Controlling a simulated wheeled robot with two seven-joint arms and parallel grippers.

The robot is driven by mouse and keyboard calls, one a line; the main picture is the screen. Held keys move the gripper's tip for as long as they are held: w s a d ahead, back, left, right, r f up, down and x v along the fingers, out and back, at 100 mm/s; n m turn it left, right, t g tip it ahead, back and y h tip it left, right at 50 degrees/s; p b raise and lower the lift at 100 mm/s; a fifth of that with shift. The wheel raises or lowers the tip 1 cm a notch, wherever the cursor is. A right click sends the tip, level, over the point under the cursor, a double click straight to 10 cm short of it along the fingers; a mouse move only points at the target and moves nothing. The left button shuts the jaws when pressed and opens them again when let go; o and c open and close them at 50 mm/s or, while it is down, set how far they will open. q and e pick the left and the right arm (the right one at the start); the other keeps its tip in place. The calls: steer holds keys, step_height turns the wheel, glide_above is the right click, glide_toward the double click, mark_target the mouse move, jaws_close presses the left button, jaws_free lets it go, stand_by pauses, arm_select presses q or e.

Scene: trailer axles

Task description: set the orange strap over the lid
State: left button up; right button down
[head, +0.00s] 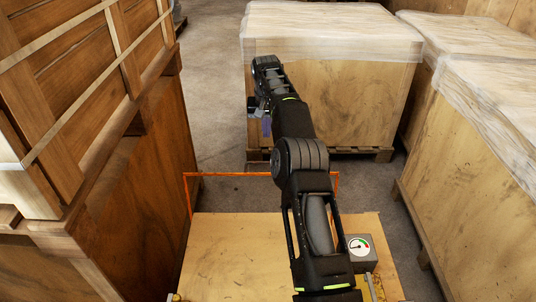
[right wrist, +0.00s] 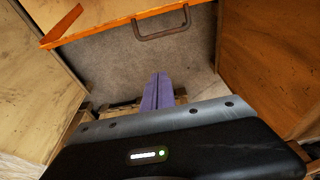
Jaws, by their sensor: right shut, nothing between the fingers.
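The orange strap (head: 245,174) shows as a thin bar across the far edge of the wooden lid (head: 235,255), with short legs at both ends; my right arm stands in front of part of it. In the right wrist view the strap (right wrist: 105,32) crosses the top left, with a brown U-shaped handle (right wrist: 162,30) beside it. My right gripper (head: 266,126) reaches past the strap, beyond the lid's far edge. Its purple fingers (right wrist: 158,92) are shut and empty, apart from the strap and handle. My left gripper is out of view.
A small grey gauge box (head: 361,252) sits at the lid's right side. A tall wooden crate (head: 130,170) stands close at left. A wrapped crate (head: 345,85) stands beyond the gripper, and another (head: 470,170) at right. Bare floor (head: 212,110) lies between them.

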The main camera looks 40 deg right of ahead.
step_height(320, 180, down, 9)
steer(key=s+a+p, duration=0.1)
steer(key=p, duration=0.2)
steer(key=shift+s+p, duration=0.15)
steer(key=shift+p, duration=0.2)
stand_by(0.7)
steer(key=shift+a+f, duration=0.1)
